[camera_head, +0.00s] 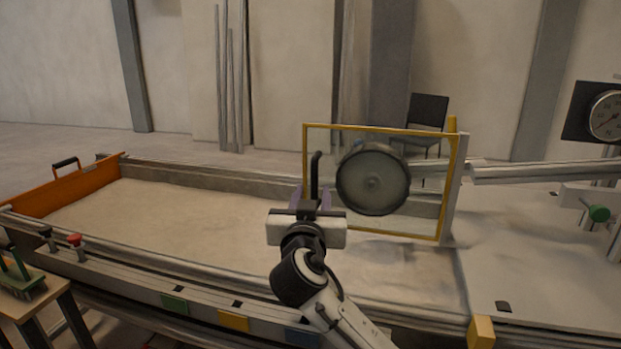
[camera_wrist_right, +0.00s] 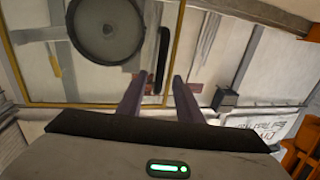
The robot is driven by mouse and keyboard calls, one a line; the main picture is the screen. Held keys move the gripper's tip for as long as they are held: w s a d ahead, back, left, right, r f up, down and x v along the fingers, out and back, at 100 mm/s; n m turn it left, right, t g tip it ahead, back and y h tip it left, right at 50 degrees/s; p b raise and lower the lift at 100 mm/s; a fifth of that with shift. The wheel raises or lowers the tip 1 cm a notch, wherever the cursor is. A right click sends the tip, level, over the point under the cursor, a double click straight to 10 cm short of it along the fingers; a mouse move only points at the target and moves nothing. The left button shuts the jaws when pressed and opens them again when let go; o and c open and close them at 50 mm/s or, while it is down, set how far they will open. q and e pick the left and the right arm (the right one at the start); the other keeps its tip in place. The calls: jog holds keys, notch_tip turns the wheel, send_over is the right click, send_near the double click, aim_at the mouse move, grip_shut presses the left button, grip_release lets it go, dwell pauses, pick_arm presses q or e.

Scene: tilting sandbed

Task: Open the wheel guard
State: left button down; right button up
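The wheel guard (camera_head: 375,128) is a clear panel in a yellow frame, standing upright over the sandbed and appearing closed in front of a dark round wheel (camera_head: 373,180). A black upright handle (camera_head: 315,172) is at the guard's left side. My right gripper (camera_head: 311,197) is at the handle's lower end, its purple fingers apart. In the right wrist view the guard's frame (camera_wrist_right: 80,105) and the handle (camera_wrist_right: 162,60) show, with the handle between the two open fingers (camera_wrist_right: 158,92). I cannot tell whether either finger touches it. My left gripper is not in view.
The sandbed (camera_head: 160,210) stretches left to an orange end board (camera_head: 65,185) with a black handle. A dark chair (camera_head: 427,115) stands behind the guard. A dial (camera_head: 607,117) and a green knob (camera_head: 599,213) are at right. A small table (camera_head: 40,300) holds a green brush.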

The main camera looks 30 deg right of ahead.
aim_at(314, 184)
jog(key=p+x, duration=0.1)
jog(key=x, duration=0.6)
jog(key=shift+w+d+f, duration=0.1)
jog(key=shift+d, duration=0.05)
grip_shut()
